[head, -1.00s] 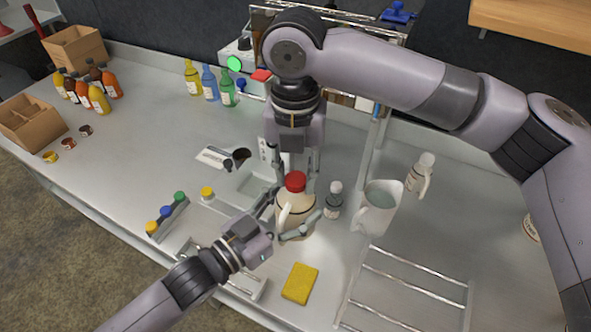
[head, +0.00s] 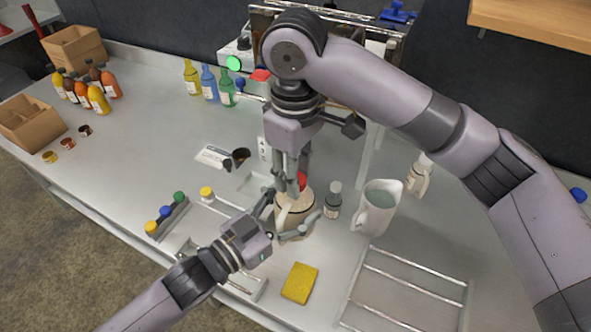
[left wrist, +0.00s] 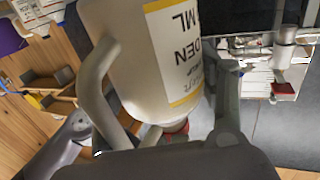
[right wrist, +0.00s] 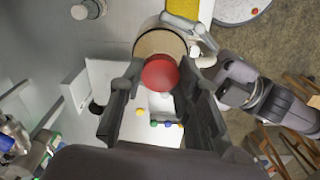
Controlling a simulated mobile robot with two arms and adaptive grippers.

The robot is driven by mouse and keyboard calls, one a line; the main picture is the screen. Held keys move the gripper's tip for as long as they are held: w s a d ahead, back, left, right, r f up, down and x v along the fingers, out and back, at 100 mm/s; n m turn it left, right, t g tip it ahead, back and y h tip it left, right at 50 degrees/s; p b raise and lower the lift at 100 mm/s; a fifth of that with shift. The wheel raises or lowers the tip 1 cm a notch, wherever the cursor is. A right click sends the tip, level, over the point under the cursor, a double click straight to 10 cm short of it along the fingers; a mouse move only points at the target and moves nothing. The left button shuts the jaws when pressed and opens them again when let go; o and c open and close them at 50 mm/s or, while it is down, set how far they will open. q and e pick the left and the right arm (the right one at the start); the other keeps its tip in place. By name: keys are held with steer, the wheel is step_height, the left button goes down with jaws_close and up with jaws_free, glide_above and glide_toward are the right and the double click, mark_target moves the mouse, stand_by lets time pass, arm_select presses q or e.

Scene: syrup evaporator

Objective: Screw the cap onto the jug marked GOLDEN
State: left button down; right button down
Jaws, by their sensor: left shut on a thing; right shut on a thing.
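The cream jug (head: 293,217) stands upright on the bench. Its yellow-banded label, partly reading "DEN" and "ML", shows upside down in the left wrist view (left wrist: 170,50). My left gripper (head: 288,220) is shut around the jug's body. The red cap (head: 302,181) is at the top of the jug, and it shows from above in the right wrist view (right wrist: 160,73). My right gripper (head: 292,186) points down from above and is shut on the cap. The fingers hide part of the cap, and I cannot tell how far it sits on the thread.
A yellow sponge (head: 300,283) lies in front, beside a wire rack (head: 410,290). A strip of coloured caps (head: 167,217) lies to the left.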

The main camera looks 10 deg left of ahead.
steer(key=m, duration=0.6)
steer(key=c, duration=1.1)
jaws_free()
step_height(320, 180, up, 12)
steer(key=shift+w, duration=0.15)
